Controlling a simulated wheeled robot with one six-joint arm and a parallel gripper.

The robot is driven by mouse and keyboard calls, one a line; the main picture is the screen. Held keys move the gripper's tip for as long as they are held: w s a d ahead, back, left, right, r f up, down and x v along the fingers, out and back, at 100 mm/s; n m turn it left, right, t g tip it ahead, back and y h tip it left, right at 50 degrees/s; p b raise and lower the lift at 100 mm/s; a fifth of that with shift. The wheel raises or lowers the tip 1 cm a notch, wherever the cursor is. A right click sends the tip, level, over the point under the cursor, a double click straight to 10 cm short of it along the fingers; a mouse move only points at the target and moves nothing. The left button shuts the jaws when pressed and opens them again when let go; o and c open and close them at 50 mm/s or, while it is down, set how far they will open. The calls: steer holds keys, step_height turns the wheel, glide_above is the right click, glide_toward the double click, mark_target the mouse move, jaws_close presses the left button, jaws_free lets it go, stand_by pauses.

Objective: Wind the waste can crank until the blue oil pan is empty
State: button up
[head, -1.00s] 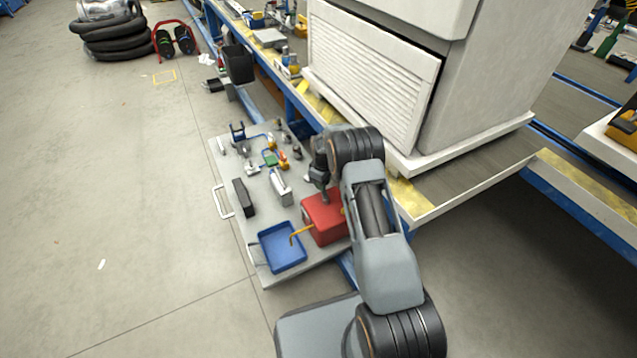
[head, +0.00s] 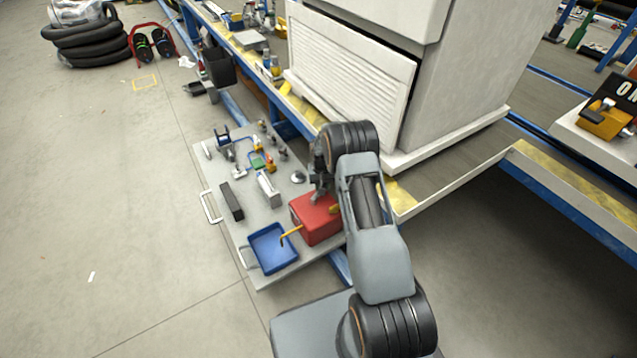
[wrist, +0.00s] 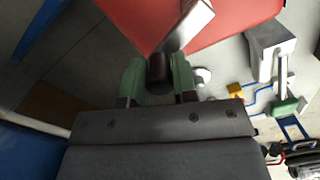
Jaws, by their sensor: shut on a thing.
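The red waste can (head: 316,224) stands on the grey board at its front right, and its side fills the top of the wrist view (wrist: 235,22). A metal crank arm (wrist: 190,25) ends in a black knob (wrist: 160,68). My gripper (wrist: 158,72) is shut on that knob, with one green finger on each side. In the head view my gripper (head: 318,190) is over the can's top, and my arm hides part of the can. The blue oil pan (head: 259,259) lies left of the can. An orange spout (head: 291,234) reaches over the pan. I cannot tell the oil level.
The grey board (head: 237,220) also holds a black block (head: 231,201), a light grey block (head: 268,189) and several small fittings. A white cabinet (head: 450,90) stands close behind my arm.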

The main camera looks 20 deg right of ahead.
steer(key=shift+s+d+m, duration=0.2)
steer(key=shift+s+m, duration=0.3)
steer(key=shift+m, duration=0.6)
steer(key=o, duration=0.9)
